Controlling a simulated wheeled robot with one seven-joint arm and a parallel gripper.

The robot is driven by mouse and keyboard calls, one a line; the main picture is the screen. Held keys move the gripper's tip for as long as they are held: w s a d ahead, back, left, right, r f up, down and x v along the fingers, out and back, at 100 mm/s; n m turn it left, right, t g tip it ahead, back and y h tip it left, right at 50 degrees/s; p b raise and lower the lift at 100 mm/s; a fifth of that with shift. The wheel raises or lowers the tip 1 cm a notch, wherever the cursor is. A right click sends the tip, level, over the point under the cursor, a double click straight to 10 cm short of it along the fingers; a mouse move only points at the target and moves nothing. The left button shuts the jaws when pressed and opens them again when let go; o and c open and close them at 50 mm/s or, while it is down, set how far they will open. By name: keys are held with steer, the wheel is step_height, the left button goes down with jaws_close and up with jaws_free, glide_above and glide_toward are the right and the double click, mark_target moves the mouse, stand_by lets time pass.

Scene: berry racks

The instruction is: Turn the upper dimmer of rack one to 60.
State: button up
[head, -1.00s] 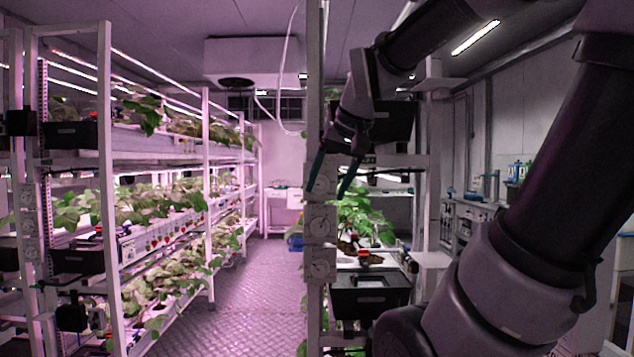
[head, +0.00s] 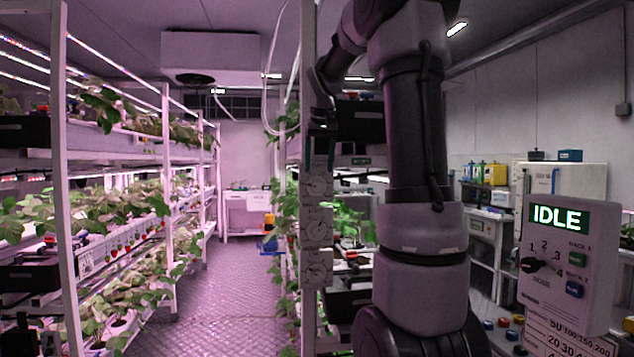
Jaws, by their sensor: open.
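Several pale dial plates are stacked on the upright post in the middle of the head view. The upper dial (head: 318,180) is at the top, a middle dial (head: 318,221) is below it, and a lower dial (head: 318,266) is at the bottom. Their markings and pointer settings are too small to read, and no rack number shows on them. My gripper (head: 322,118) is small and dark, in front of the post and above the upper dial in the picture. It is open and holds nothing I can see. Whether it touches the post I cannot tell.
A plant rack (head: 62,150) lines the left, with a clear aisle floor (head: 215,290) beside it. A control panel (head: 565,250) reading IDLE, with a knob and buttons, stands at right. Black trays (head: 350,302) sit right of the post. My arm hides part of that rack.

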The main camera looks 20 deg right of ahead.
mark_target(318, 183)
steer(key=x, duration=0.5)
steer(key=shift+w+f, duration=0.15)
steer(key=shift+f, duration=0.2)
jaws_close()
